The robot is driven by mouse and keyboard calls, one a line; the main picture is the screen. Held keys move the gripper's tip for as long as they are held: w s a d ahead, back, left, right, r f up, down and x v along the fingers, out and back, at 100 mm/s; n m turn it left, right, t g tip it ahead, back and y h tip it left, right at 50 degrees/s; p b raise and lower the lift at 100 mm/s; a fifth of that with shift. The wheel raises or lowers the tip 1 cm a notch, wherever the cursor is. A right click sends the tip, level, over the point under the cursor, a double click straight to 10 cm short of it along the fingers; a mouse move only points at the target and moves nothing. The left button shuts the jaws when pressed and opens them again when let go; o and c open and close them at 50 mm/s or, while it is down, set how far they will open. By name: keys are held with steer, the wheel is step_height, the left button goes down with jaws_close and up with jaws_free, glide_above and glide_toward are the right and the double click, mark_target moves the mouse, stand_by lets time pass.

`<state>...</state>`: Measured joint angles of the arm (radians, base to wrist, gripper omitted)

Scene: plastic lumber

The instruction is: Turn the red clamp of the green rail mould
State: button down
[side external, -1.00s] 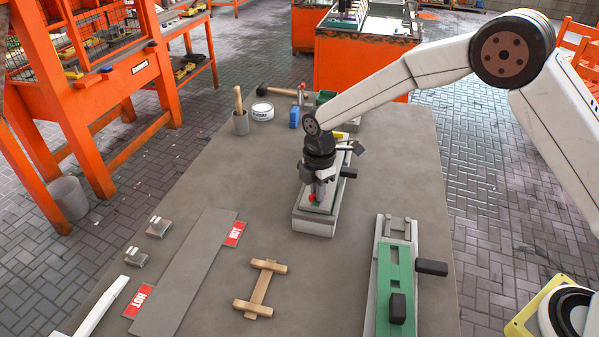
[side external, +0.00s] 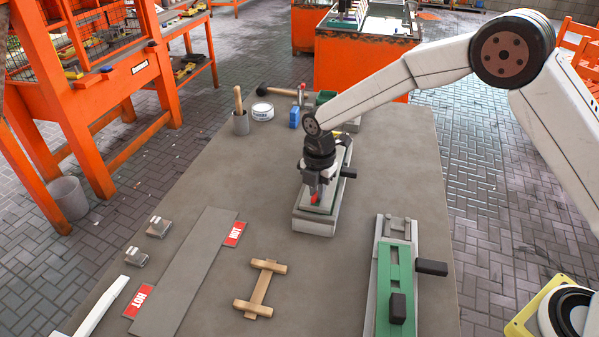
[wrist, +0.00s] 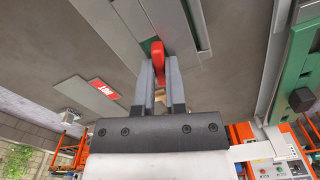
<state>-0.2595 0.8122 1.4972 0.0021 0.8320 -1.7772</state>
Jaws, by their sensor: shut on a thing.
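My gripper (side external: 317,186) is above this end, pointing down. In the wrist view, the red clamp (wrist: 157,50) sits between the two grey fingers of my gripper (wrist: 159,72), which are shut on it. A strip of green mould (wrist: 149,45) shows behind the clamp. My wrist hides much of the mould in the side view.
A second green mould (side external: 396,264) with black handles lies at the front right. A grey plate with red HOT labels (side external: 234,233) and a wooden piece (side external: 261,289) lie to the left. A cup, tin and blue bottle (side external: 294,117) stand at the back.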

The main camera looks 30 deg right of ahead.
steer(key=shift+r, duration=0.1)
stand_by(0.3)
steer(key=shift+n, duration=2)
steer(key=c, duration=0.5)
jaws_free()
steer(key=shift+c, duration=0.2)
steer(key=shift+r, duration=3.45)
